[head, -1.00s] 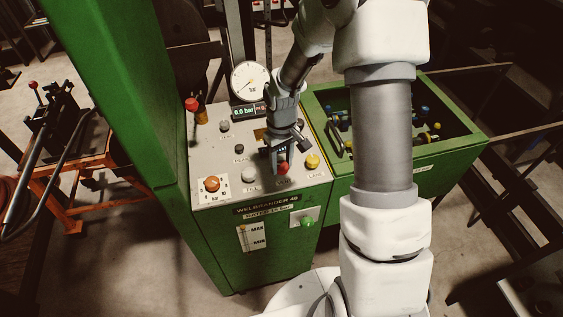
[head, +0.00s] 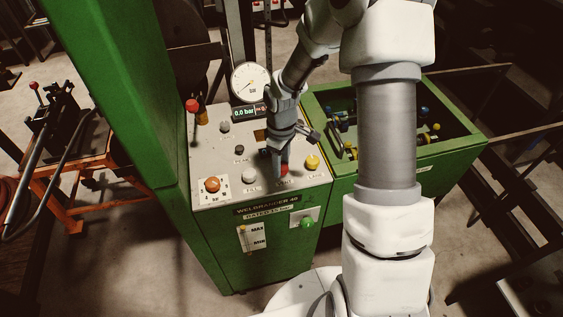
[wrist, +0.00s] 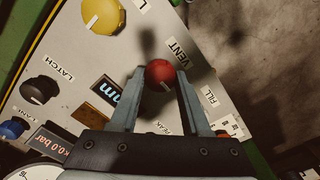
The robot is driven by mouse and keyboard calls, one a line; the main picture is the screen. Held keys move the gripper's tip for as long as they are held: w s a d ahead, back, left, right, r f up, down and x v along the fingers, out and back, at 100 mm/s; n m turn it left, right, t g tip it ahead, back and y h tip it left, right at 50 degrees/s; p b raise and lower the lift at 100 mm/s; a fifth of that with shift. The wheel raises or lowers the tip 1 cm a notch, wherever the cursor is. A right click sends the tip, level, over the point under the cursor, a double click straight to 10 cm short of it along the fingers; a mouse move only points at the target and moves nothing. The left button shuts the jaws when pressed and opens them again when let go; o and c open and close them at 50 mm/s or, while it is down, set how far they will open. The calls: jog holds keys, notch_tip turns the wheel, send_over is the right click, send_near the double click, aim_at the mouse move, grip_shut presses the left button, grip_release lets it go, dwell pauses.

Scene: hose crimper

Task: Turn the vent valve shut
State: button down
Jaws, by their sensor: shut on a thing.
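The vent valve is a red round knob (wrist: 160,73) with a short white mark, beside the label VENT (wrist: 177,52) in the wrist view. In the head view the red knob (head: 284,171) is partly covered by my gripper at the front of the grey panel. My gripper (wrist: 159,78) reaches down over it, one finger on each side, and is shut on the knob. Which valve position the mark stands for cannot be read.
A yellow knob (head: 312,161) stands close to the right of the red one, and a white knob (head: 249,175) to its left. An orange knob (head: 212,184) is farther left. The gauge (head: 250,83) and the display (head: 249,112) reading 0.0 bar are behind.

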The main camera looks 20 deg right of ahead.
jog(key=shift+c, duration=1.8)
grip_release()
notch_tip(320, 180, up, 18)
jog(key=shift+f, duration=0.25)
jog(key=s+r+m+t, duration=0.2)
jog(key=s+r+m, duration=0.2)
jog(key=s, duration=0.6)
jog(key=s+r+m+t, duration=0.3)
jog(key=s+r+m, duration=0.2)
jog(key=s, duration=0.5)
notch_tip(320, 180, up, 3)
jog(key=shift+s+f+t, duration=0.2)
jog(key=shift+s+t, duration=0.1)
